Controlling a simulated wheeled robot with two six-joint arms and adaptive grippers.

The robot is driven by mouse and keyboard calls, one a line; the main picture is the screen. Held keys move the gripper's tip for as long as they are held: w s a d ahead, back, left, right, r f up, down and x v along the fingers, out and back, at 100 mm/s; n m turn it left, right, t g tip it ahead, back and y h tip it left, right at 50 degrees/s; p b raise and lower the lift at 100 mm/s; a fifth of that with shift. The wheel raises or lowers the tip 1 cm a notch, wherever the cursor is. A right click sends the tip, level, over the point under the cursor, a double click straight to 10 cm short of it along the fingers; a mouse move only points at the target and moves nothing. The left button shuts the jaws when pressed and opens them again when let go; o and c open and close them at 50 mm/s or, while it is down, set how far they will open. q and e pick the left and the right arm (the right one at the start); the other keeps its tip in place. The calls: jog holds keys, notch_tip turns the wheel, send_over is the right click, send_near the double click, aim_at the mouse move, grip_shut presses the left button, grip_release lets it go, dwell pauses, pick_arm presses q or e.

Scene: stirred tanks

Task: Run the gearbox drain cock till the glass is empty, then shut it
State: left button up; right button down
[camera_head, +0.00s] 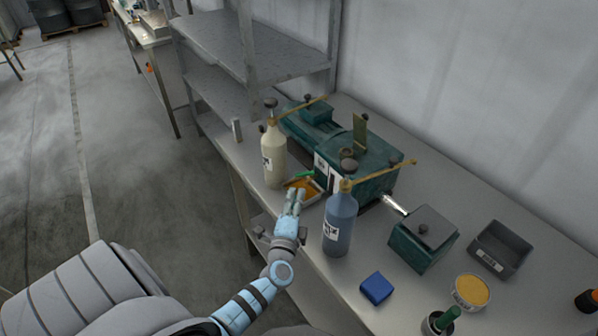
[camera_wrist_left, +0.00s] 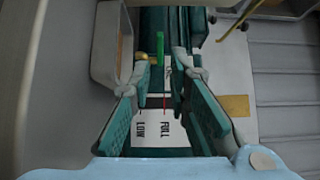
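The teal gearbox (camera_head: 372,158) stands on the bench, with a pale marked panel on its near end. In the left wrist view, the green cock handle (camera_wrist_left: 160,45) shows between my left fingertips, with gaps at both sides. My left gripper (camera_head: 294,203) is open in front of the gearbox; it also shows in the left wrist view (camera_wrist_left: 160,72). A white label (camera_wrist_left: 152,132) reads LOW and FULL, with a red line at FULL. I cannot tell the level in the glass. My right gripper is not in view.
A cream bottle (camera_head: 273,158) stands left of the tray and a blue bottle (camera_head: 340,225) stands close right of my gripper. A blue block (camera_head: 376,288), a yellow-filled tub (camera_head: 471,291) and a dark bin (camera_head: 500,249) are farther right. Shelves (camera_head: 245,48) rise behind.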

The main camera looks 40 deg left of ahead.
aim_at(301, 176)
pick_arm(q)
jog(key=b+x, duration=0.1)
jog(key=x, duration=0.8)
jog(key=shift+w+a+f, duration=0.1)
jog(key=shift+w+a, duration=0.15)
jog(key=shift+w, duration=0.05)
jog(key=shift+w+a, duration=0.15)
jog(key=shift+w, duration=0.15)
